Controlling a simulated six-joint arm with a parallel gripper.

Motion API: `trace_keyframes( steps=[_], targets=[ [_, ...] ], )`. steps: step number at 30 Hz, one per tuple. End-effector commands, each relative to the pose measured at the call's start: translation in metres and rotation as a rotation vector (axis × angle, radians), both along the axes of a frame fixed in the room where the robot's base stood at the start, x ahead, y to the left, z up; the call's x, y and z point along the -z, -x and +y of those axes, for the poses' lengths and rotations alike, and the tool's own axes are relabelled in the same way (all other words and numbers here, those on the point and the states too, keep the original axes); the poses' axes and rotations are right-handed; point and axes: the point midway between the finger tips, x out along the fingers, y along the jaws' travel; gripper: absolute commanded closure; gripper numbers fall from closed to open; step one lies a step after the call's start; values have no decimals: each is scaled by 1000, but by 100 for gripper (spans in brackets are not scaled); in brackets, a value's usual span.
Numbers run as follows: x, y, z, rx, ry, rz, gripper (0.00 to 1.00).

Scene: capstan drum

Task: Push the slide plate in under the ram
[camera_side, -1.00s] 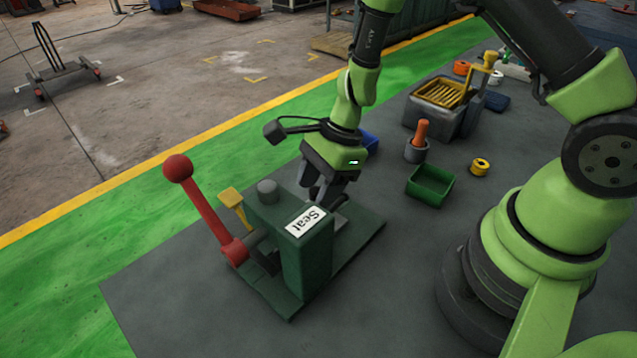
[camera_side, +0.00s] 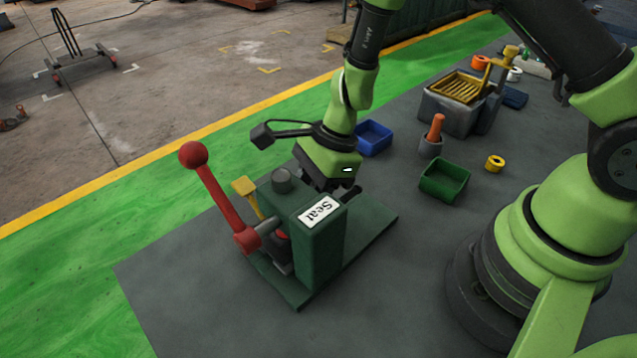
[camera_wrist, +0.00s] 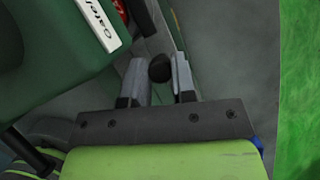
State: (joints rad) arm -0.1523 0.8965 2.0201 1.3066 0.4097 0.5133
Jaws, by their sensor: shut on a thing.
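The green press (camera_side: 318,250) bears a white label reading "Seat" and a red lever with a ball knob (camera_side: 193,154). Its green housing also shows at upper left in the wrist view (camera_wrist: 60,55). My gripper (camera_side: 338,186) is low behind the press; its fingertips are mostly hidden there in the side view. In the wrist view my gripper (camera_wrist: 161,75) is shut on a dark round knob (camera_wrist: 160,68), which seems to belong to the slide plate. The plate itself is hidden in the side view, and I cannot make out its edges or the ram's underside.
The press's green base (camera_side: 372,232) extends right and behind. Farther back are a blue bin (camera_side: 374,137), a green bin (camera_side: 444,180), an orange-handled tool in a grey cup (camera_side: 431,145), a yellow ring (camera_side: 495,163) and a grey box (camera_side: 452,112). The grey mat in front is clear.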

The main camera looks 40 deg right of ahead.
Motion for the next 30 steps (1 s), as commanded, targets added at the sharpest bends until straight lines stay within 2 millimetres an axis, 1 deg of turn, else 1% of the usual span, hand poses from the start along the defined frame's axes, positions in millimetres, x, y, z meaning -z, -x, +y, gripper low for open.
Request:
trace_keyframes(
  steps=[1, 4, 5, 6, 7, 8, 15, 19, 23, 30],
  targets=[
    [-1, 0, 4, -2, -12, 0, 100],
    [-1, 0, 5, -3, -14, 1, 100],
    [-1, 0, 5, -4, -15, 0, 68],
    [-1, 0, 5, -4, -14, 0, 59],
    [-1, 0, 5, -4, -14, 0, 52],
    [-1, 0, 4, -4, -13, 1, 50],
    [-1, 0, 3, -2, -10, 1, 50],
    [-7, 0, 1, -3, -10, -1, 50],
    [-22, 1, -5, -3, -10, -4, 50],
    [-60, 5, -20, -2, -12, -5, 50]
  ],
)
